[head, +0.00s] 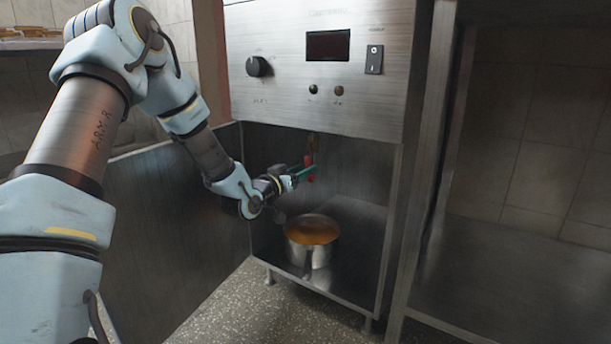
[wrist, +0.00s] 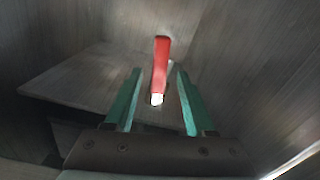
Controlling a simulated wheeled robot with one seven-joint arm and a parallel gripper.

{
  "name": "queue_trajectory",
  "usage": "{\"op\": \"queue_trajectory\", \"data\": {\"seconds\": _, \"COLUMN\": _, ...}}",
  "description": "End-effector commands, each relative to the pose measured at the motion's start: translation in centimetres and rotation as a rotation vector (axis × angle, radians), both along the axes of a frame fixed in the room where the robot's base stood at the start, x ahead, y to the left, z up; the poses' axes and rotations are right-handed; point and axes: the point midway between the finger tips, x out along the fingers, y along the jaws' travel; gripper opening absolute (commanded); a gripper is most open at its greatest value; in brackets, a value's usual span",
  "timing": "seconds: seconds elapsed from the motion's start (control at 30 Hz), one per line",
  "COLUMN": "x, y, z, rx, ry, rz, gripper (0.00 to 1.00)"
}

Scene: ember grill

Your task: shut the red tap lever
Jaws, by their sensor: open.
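The red tap lever (head: 308,165) hangs from a brass-coloured tap (head: 313,143) under the control panel in the head view. In the wrist view the red lever (wrist: 161,62) stands out between the two green fingers, with a bright white end at its lower tip. My gripper (head: 303,173) is at the lever in the head view. In the wrist view my gripper (wrist: 158,92) is open, with one finger on each side of the lever and visible gaps to both.
A metal pot (head: 309,258) with orange-brown liquid stands on the shelf (head: 353,283) below the tap. The control panel (head: 325,65) with a knob, display and switch is above. Steel side walls close in the bay. Another steel shelf (head: 520,275) is at the right.

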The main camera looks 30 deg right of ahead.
Motion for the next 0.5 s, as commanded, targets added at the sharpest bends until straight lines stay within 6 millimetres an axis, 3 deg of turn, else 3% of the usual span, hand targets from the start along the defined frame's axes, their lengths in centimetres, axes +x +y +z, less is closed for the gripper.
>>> {"op": "queue_trajectory", "data": {"seconds": 0.2, "x": 0.78, "y": -1.40, "z": -0.08, "rx": 0.001, "ry": 0.000, "rz": 0.000, "gripper": 0.55}}
{"op": "queue_trajectory", "data": {"seconds": 0.5, "x": 0.83, "y": -1.50, "z": 0.00, "rx": 0.001, "ry": 0.000, "rz": 0.000, "gripper": 0.53}}
